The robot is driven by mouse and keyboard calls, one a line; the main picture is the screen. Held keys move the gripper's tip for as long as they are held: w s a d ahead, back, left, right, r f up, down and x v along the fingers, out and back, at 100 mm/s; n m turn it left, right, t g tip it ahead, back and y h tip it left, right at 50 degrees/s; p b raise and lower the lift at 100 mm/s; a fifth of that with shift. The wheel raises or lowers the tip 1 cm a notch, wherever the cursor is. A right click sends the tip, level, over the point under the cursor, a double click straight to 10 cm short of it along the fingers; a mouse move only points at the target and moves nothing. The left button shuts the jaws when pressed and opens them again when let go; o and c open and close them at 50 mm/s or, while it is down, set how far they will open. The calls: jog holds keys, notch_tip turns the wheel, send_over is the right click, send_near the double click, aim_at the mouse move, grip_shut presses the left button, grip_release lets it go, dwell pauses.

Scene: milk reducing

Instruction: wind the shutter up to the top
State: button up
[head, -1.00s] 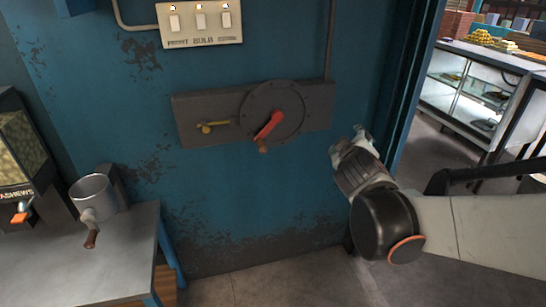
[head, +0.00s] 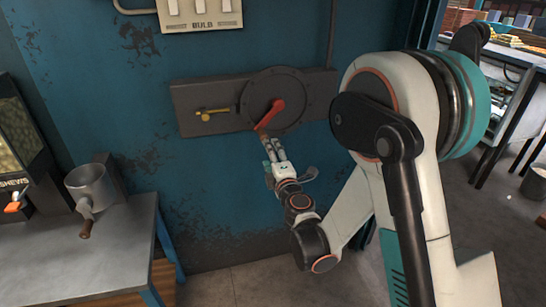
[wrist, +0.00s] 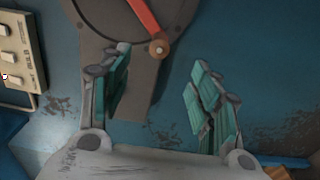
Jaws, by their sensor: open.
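The crank is a red arm (head: 270,115) on a round grey disc (head: 290,92) fixed to the blue wall. It points down and to the left from the disc's centre. In the wrist view the red arm (wrist: 143,14) ends in a round brown knob (wrist: 158,49). My gripper (head: 272,143) is just below the crank's end in the head view and hides the knob there. In the wrist view my gripper (wrist: 157,72) is open, with the knob ahead of and between its teal-padded fingers. Nothing is gripped. I cannot make out the shutter itself.
A brass latch (head: 214,114) sits on the grey plate left of the disc. A switch panel (head: 200,13) is above. A metal counter (head: 105,250) with a hand grinder (head: 90,185) stands at left. My arm covers the right side; a bucket (head: 535,182) stands far right.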

aim_at(263, 135)
jog(key=shift+p+x, duration=0.85)
jog(key=shift+x, duration=5.5)
grip_shut()
